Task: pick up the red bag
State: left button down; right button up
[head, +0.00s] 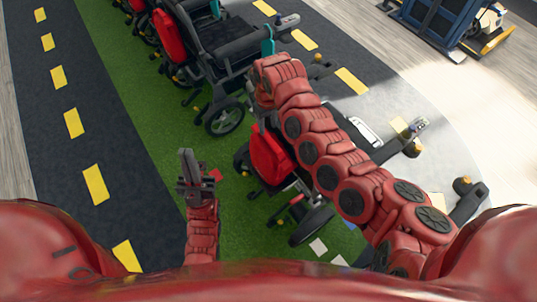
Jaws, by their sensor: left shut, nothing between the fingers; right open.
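A red bag (269,155) hangs on the near scooter (283,183), in the middle of the head view, left of my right arm. Another red bag (168,37) is on a scooter (212,50) farther up the row. My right arm reaches over the near scooter and bends down at its end. My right gripper (265,117) shows only as a small dark part just above the near red bag, largely hidden by its wrist; contact cannot be told. My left gripper (188,172) is shut and empty, over the green strip, left of the near bag.
The scooters stand in a row along a green strip (130,95). Dark lanes with yellow dashes (57,76) run on both sides. A dark blue unit (440,22) stands at the top right. The left lane is clear.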

aim_at(269, 138)
notch_tip(269, 138, down, 5)
jog(key=shift+w+d+f+p, duration=0.15)
jog(key=shift+p, duration=0.85)
jog(key=shift+f, duration=0.45)
grip_shut()
dwell(0.4)
